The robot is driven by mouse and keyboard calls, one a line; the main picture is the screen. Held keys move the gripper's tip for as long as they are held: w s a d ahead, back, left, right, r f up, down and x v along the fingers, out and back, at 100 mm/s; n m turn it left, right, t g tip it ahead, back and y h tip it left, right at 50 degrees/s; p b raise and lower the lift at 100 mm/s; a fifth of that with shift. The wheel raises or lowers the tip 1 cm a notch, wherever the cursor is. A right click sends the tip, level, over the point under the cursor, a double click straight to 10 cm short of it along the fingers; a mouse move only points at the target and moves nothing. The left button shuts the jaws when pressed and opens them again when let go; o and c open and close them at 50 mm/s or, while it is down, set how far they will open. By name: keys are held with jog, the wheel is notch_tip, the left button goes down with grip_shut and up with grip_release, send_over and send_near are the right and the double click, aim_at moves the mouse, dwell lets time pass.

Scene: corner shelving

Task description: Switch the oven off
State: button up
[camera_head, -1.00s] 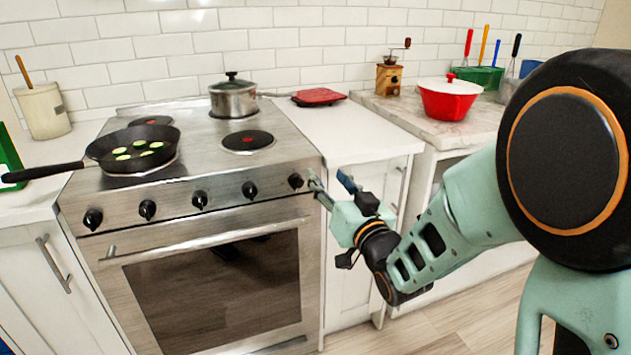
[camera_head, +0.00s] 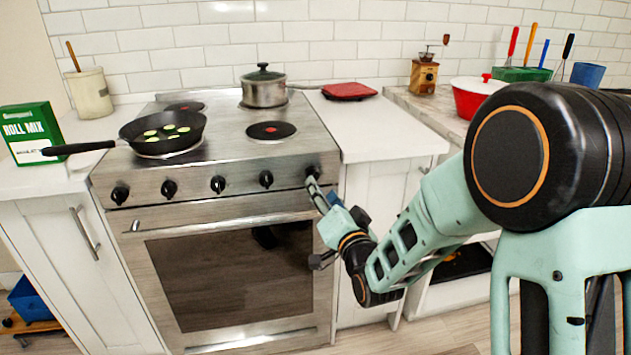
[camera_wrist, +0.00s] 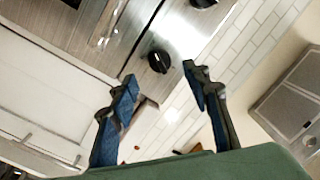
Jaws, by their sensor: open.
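The steel oven (camera_head: 160,222) stands left of centre in the head view with its door shut. A row of several black knobs runs along its front panel. The rightmost knob (camera_head: 312,172) is at the panel's right end. My gripper (camera_head: 314,187) is open, with its fingers in front of and just below that knob. In the wrist view, a black knob (camera_wrist: 159,61) shows between and beyond the two blue-padded fingers of my gripper (camera_wrist: 160,78). The knob appears apart from both fingers. I cannot read any knob's setting.
A frying pan (camera_head: 185,143) with green slices and a lidded pot (camera_head: 264,92) sit on the stove top. The pan's handle sticks out left towards a green box (camera_head: 30,125). A white counter (camera_head: 375,135) adjoins on the right, with a red item (camera_head: 349,90) at the back.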

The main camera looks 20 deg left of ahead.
aim_at(313, 175)
jog(key=x, duration=0.6)
jog(key=shift+w+a+b, duration=0.15)
jog(key=shift+b, duration=0.15)
jog(key=shift+c, duration=0.4)
jog(key=c, duration=1.1)
